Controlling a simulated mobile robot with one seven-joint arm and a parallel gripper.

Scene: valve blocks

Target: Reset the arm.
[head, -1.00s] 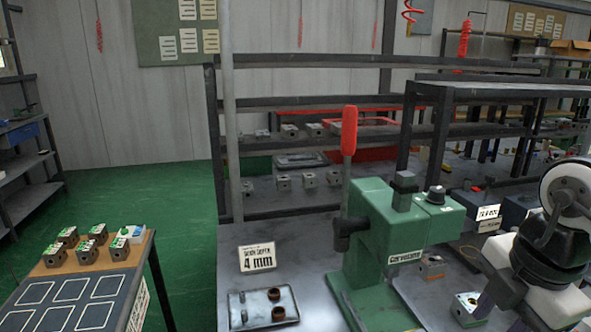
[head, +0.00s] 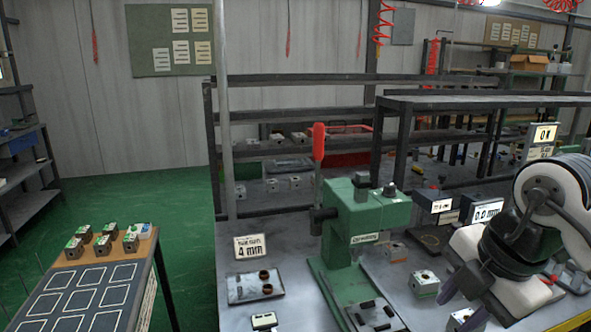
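My arm (head: 540,215) is at the right side of the head view, white and black, bent over the bench. My gripper (head: 453,311) points down and to the left, low at the right. Its two grey-purple fingers stand apart, and I see nothing held between them. A small metal valve block (head: 424,284) with a pale top sits on the bench just left of the fingers. Another block (head: 460,318) shows partly beside the fingertips, its lower part cut off or hidden.
A green press (head: 362,225) with a red-handled lever stands mid-bench. Left of it are a tray (head: 240,290) with two dark rings and a "4 mm" sign (head: 250,247). A display (head: 487,213) stands behind my arm. Several blocks (head: 103,246) sit on the side table at left.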

